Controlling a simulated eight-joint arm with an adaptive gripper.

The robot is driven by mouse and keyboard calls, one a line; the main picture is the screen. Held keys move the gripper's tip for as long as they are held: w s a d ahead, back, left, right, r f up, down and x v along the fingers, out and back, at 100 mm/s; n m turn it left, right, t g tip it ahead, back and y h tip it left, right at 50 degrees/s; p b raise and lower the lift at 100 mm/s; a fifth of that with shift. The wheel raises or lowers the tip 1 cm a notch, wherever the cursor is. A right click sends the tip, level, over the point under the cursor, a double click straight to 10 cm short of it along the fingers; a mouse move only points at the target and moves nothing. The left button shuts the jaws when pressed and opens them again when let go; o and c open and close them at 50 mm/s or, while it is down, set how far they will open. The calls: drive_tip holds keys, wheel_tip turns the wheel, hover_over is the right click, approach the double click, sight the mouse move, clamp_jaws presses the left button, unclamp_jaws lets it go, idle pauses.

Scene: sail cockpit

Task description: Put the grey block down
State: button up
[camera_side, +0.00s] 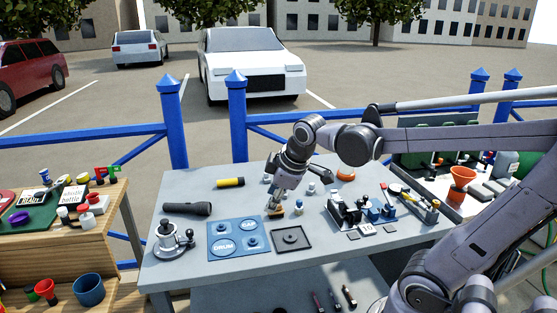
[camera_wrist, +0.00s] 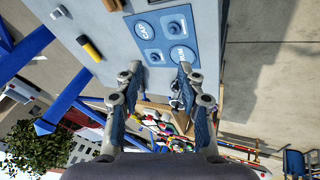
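My gripper (camera_side: 276,207) is low over the grey table, just right of the blue board (camera_side: 220,252) marked DRUM and CAP. In the wrist view my gripper (camera_wrist: 159,72) has its two fingers apart, and I see no block between them. A small tan piece (camera_side: 276,213) shows right under the fingertips in the side view; I cannot tell whether they touch it. I cannot pick out the grey block with certainty. A small light grey piece marked 10 (camera_side: 367,228) lies on the table to the right, among flat grey pieces.
A dark square tray (camera_side: 291,251) lies in front of my gripper. A black flashlight (camera_side: 188,209), a yellow-black cylinder (camera_side: 230,183) and a metal stand (camera_side: 171,243) are on the left. Dark fixtures (camera_side: 345,210) stand on the right. The front table edge is clear.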

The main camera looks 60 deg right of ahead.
drive_tip(key=s+a+f+m+t+y, duration=0.1)
drive_tip(key=s+a+f+m+y, duration=0.1)
drive_tip(key=s+a+m, duration=0.3)
drive_tip(key=a+f, duration=0.1)
drive_tip(key=a, duration=0.2)
drive_tip(key=shift+s+f+t, duration=0.25)
drive_tip(key=shift+t, duration=0.15)
drive_tip(key=shift+o, duration=0.4)
drive_tip(key=shift+a, duration=0.1)
drive_tip(key=shift+o, duration=0.8)
